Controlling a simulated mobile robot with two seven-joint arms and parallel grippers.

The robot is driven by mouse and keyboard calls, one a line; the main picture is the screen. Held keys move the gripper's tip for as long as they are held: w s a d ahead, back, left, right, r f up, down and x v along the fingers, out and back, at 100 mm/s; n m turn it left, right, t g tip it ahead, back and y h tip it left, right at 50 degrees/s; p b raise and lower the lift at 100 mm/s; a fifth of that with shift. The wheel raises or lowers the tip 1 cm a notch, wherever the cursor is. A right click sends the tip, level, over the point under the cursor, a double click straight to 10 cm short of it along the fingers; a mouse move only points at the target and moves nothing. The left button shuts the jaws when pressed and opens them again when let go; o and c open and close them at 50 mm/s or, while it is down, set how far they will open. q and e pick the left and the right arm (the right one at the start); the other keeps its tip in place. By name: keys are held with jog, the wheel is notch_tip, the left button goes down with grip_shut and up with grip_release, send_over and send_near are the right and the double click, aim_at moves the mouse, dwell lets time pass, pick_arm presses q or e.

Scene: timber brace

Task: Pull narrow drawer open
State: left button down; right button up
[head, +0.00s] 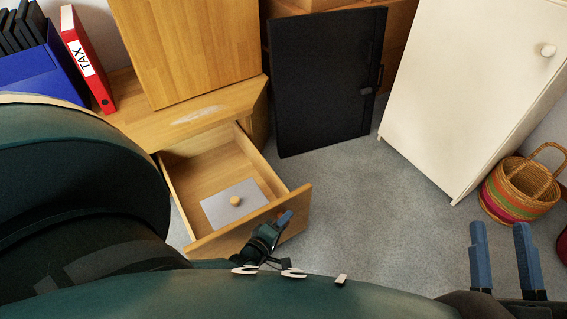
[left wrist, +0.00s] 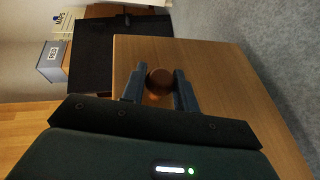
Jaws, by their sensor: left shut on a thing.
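The narrow wooden drawer (head: 233,228) is pulled well out of the wooden cabinet in the head view. Inside it lie a grey sheet (head: 222,208) and a small round wooden piece (head: 235,201). My left gripper (head: 283,218) is at the outer side of the drawer front. In the left wrist view the drawer front (left wrist: 222,100) fills the middle, and its round brown knob (left wrist: 160,80) sits between the fingers of my left gripper (left wrist: 159,88), which is shut on it. My right gripper (head: 503,245) is open and empty at the lower right.
A black flat case (head: 325,85) leans upright right of the drawer. A cream cabinet (head: 460,80) stands further right, with a striped basket (head: 520,188) beside it. A red TAX binder (head: 88,62) and blue box (head: 45,70) are at upper left. Grey carpet (head: 385,215) is clear between.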

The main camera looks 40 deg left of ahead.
pick_arm(q)
jog(key=c, duration=1.1)
grip_release()
jog(key=shift+o, duration=0.2)
